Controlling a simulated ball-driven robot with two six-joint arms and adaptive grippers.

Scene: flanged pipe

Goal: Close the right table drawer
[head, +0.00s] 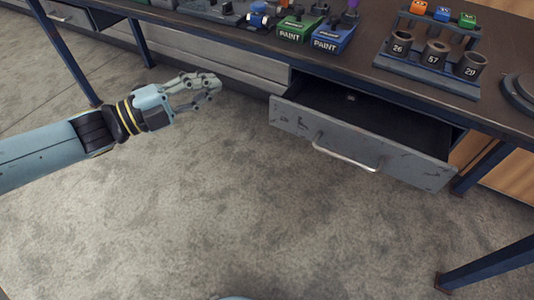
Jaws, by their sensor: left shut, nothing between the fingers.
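The right table drawer (290,121) is pulled out from under the table. Its grey, scuffed front faces me and carries a curved metal handle (345,158). The inside that shows is dark, with one small object near the back. My left gripper (216,83) is shut and empty. It hangs over the floor in front of the table, to the left of the drawer front and apart from it. My right gripper is not in view.
Blue table legs (490,265) stand at the right and left. The carpet floor in front is clear.

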